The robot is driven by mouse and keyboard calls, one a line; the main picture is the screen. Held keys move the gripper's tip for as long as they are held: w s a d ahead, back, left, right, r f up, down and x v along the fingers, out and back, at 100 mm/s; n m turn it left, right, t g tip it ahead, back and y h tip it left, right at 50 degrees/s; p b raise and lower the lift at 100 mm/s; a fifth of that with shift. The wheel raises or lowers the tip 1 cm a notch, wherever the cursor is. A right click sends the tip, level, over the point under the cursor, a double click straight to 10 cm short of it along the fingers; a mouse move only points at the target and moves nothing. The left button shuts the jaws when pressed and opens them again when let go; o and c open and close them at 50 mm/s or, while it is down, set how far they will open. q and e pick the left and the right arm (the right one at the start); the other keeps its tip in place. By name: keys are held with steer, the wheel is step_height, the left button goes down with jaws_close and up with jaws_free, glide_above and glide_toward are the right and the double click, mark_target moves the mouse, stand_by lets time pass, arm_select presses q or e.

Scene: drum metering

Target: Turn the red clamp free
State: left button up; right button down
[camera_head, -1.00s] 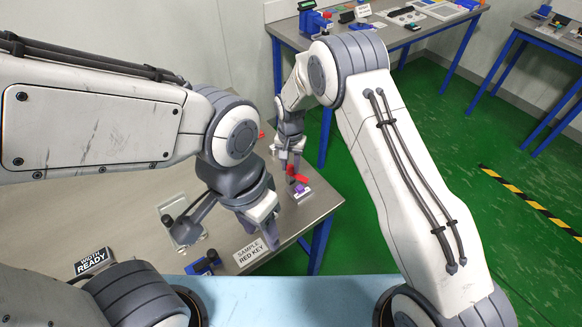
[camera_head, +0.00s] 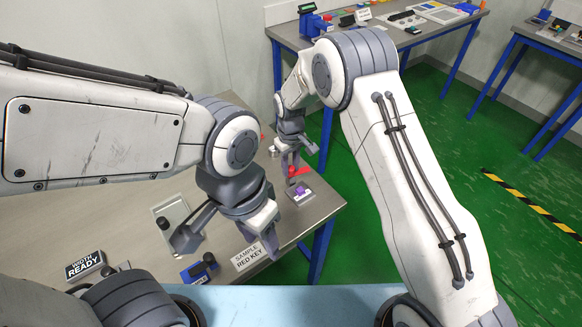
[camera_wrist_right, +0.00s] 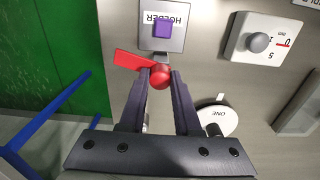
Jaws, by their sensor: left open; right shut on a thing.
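The red clamp (camera_wrist_right: 160,75) has a round red knob and a flat red arm pointing left in the right wrist view. It sits beside the grey HOLDER block (camera_wrist_right: 176,37), which carries a purple square piece (camera_wrist_right: 163,28). My right gripper (camera_wrist_right: 160,80) is shut on the red knob, one finger on each side. In the head view the red clamp (camera_head: 299,171) shows below my right gripper (camera_head: 291,162), near the table's right edge. My left gripper (camera_head: 228,246) is open and empty, with its fingers spread above the table near the SAMPLE RED KEY sign.
The SAMPLE RED KEY sign (camera_head: 249,257) and a blue-and-black device (camera_head: 200,268) are near the front edge. A WIDTH READY sign (camera_head: 84,265) is at left. A dial block (camera_wrist_right: 262,42) and a round ONE disc (camera_wrist_right: 217,121) are near the clamp.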

mark_target(291, 167)
steer(key=shift+w+r+n, duration=0.1)
steer(key=shift+w+n, duration=0.05)
steer(key=shift+n, duration=1.25)
steer(key=c, duration=0.6)
jaws_free()
steer(key=shift+b, duration=0.3)
step_height(291, 167, up, 10)
steer(key=shift+r+b, duration=0.2)
steer(key=shift+b, duration=0.75)
